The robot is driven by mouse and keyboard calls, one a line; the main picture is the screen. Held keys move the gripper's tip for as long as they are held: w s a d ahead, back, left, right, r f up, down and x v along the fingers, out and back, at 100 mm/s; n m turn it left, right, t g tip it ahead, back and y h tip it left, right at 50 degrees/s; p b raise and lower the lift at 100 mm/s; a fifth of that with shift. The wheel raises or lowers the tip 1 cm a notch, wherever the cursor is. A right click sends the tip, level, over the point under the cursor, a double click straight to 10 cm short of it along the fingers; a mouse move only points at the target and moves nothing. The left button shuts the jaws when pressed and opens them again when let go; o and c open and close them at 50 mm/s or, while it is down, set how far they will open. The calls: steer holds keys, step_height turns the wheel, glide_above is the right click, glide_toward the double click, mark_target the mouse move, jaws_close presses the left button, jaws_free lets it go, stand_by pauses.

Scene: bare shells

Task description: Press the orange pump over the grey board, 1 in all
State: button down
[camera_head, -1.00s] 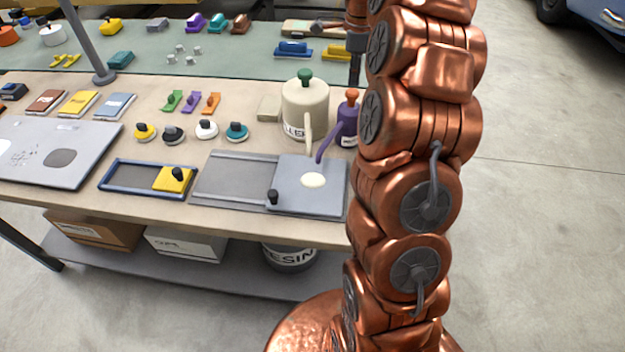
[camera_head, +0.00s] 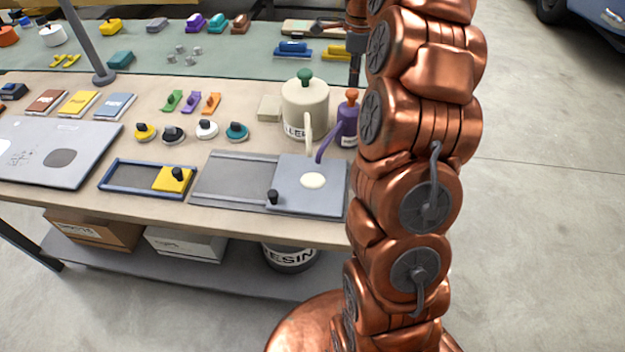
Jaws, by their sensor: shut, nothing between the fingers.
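The orange pump (camera_head: 351,97) tops a purple bottle (camera_head: 347,122) at the table's right end, partly hidden by my arm. Its purple spout (camera_head: 324,148) reaches over the grey board (camera_head: 330,200). A pale cream blob (camera_head: 313,181) lies on the board below the spout. My gripper (camera_head: 355,80) points down above the orange pump, shut and mostly hidden behind my arm. I cannot tell whether it touches the pump.
A cream jug-like bottle with a green knob (camera_head: 305,100) stands left of the purple bottle. A blue frame with a yellow block (camera_head: 172,179) lies left of the board. Several knobbed discs and coloured clips sit behind. A grey post (camera_head: 88,45) rises at the left.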

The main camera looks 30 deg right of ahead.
mark_target(352, 91)
steer(key=shift+f, duration=0.3)
steer(key=shift+f+b, duration=0.35)
steer(key=shift+b, duration=0.05)
steer(key=shift+f, duration=0.35)
steer(key=shift+f+b, duration=0.85)
steer(key=shift+f, duration=0.05)
steer(key=shift+r, duration=1.95)
